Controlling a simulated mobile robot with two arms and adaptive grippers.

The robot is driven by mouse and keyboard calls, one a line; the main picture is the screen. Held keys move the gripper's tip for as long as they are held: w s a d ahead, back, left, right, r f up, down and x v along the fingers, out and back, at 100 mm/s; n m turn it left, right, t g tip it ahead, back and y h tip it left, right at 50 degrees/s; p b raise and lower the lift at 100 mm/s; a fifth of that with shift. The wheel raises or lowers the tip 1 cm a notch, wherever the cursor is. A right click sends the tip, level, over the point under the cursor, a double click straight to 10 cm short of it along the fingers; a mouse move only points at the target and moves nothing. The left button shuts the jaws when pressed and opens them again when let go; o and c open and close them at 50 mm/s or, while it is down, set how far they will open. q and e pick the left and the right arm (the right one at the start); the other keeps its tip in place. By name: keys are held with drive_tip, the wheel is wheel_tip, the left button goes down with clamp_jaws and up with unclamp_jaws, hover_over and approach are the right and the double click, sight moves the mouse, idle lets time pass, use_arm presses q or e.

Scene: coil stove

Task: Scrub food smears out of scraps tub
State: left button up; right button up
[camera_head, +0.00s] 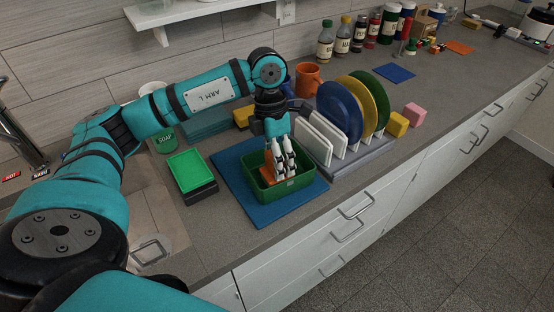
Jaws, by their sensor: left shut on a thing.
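The green scraps tub (292,186) stands open on a blue mat (232,166) on the counter. My left gripper (280,174) reaches down into the tub from above. Its fingers are shut on an orange block (267,178), which looks like a scrubber, low inside the tub. The fingers partly cover the block, and I cannot tell whether it touches the tub floor. No food smears can be made out, as the fingers, block and tub walls hide much of the inside. My right gripper is not in view.
A dish rack (352,163) with blue, yellow and green plates stands close right of the tub. A green-topped box (191,170) sits to the left, near the soap cup (163,141). An orange mug (308,79) stands behind. The counter's front edge is close in front.

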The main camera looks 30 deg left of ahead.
use_arm(q)
drive_tip(key=shift+s+d+p+v, duration=0.15)
drive_tip(key=shift+d+p+v, duration=0.1)
drive_tip(key=shift+p+v, duration=0.9)
drive_tip(key=shift+s+d+p+v, duration=0.2)
drive_tip(key=shift+p+v, duration=0.4)
drive_tip(key=shift+v, duration=1.1)
drive_tip(key=shift+s+d+p+v, duration=0.1)
drive_tip(key=shift+d+p+v, duration=0.2)
drive_tip(key=shift+p+v, duration=0.85)
drive_tip(key=shift+r+b, duration=0.35)
drive_tip(key=shift+r, duration=0.05)
